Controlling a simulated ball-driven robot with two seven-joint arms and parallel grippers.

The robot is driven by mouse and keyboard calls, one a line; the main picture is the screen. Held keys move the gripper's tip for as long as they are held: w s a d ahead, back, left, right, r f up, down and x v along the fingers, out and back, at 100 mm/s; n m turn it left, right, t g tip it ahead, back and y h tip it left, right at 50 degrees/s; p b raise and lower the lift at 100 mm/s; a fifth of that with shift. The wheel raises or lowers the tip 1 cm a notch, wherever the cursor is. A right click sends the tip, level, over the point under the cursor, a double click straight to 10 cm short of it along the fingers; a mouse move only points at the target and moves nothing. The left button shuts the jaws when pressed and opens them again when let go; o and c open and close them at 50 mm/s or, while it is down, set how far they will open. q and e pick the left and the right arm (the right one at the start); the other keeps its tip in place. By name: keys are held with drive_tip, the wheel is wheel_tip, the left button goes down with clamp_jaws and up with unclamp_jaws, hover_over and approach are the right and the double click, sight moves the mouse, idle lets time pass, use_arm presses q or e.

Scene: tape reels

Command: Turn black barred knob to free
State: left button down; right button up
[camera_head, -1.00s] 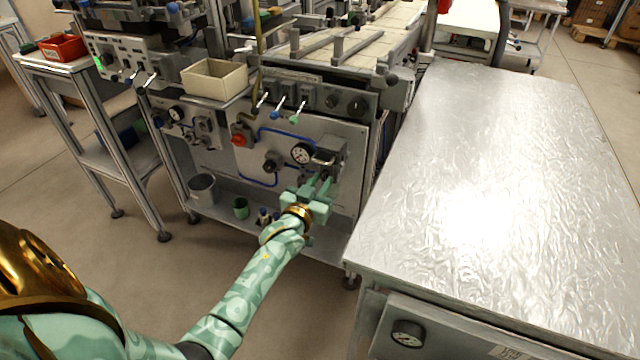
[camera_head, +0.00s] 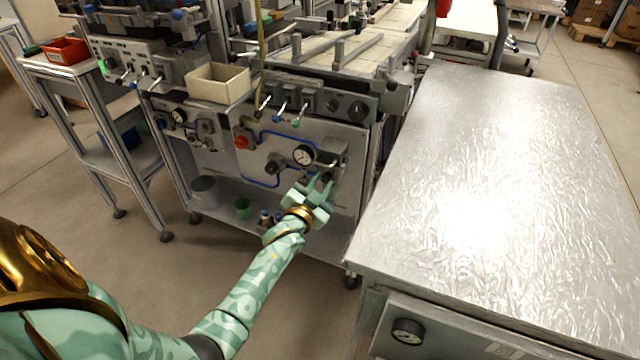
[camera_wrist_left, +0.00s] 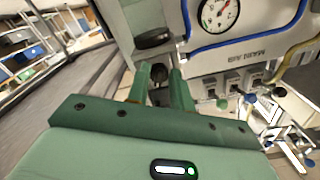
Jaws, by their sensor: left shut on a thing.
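The black barred knob (camera_head: 327,178) sits on a grey block at the right of the machine's front panel, below and right of the round gauge (camera_head: 304,155). My left gripper (camera_head: 319,184) is at this knob with its fingers closed around it. In the left wrist view, the dark knob (camera_wrist_left: 159,72) shows between the two green fingertips (camera_wrist_left: 160,75), which hide part of it. Its bar and any marking for free cannot be read. The gripper body is tilted in the head view. My right gripper is not in view.
Left of the gauge are another black knob (camera_head: 273,168) and a red knob (camera_head: 241,142), with blue tubing. Small levers (camera_head: 280,108) stick out above. A cream bin (camera_head: 218,83) stands on the ledge. A large metal-topped bench (camera_head: 480,200) stands close on the right.

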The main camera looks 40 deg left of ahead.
use_arm(q)
drive_tip(key=m, duration=0.5)
drive_tip(key=shift+m, duration=0.3)
drive_tip(key=m, duration=0.3)
drive_tip(key=shift+a+r+m+b, duration=0.1)
drive_tip(key=shift+m+b, duration=0.4)
drive_tip(key=shift+m, duration=1.2)
drive_tip(key=c, duration=1.2)
unclamp_jaws()
drive_tip(key=shift+r, duration=0.1)
drive_tip(key=shift+c, duration=0.2)
drive_tip(key=shift+s, duration=0.1)
